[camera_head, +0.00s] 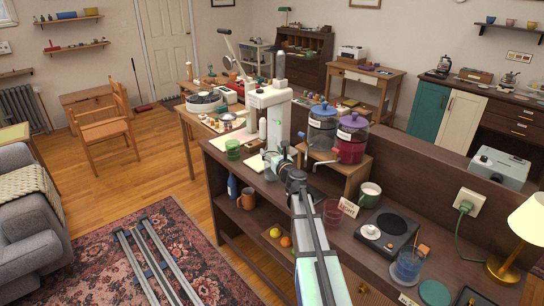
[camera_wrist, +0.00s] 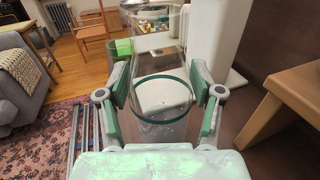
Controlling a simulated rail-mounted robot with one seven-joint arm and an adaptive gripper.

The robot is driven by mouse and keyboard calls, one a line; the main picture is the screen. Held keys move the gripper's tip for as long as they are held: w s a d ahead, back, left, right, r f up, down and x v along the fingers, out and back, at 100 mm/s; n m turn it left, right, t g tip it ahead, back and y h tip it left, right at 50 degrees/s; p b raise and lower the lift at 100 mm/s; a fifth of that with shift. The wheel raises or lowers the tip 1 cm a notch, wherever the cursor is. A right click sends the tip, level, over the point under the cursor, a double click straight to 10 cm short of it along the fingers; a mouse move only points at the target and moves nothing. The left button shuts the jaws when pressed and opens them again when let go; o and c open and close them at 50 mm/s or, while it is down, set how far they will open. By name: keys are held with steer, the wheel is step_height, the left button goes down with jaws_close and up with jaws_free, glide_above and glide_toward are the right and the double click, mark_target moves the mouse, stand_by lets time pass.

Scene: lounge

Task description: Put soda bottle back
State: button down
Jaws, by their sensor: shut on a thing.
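My gripper (camera_wrist: 160,98) is shut on a clear, see-through bottle (camera_wrist: 158,118) with a dark green ring, one finger on each side in the wrist view. The bottle looks roughly upright. The machine's white column (camera_wrist: 212,40) stands just beyond the bottle, slightly right, in the wrist view. I cannot tell whether the bottle touches it.
A wooden stand (camera_head: 345,169) with blue-lidded (camera_head: 322,130) and purple-lidded (camera_head: 351,138) jars is right of my gripper. A green cup (camera_head: 233,150) stands left. A mug (camera_head: 369,194), a hot plate (camera_head: 386,236) and a lamp (camera_head: 525,225) occupy the right side.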

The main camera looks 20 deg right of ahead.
steer(key=shift+f, duration=0.4)
steer(key=shift+c, duration=0.9)
jaws_free()
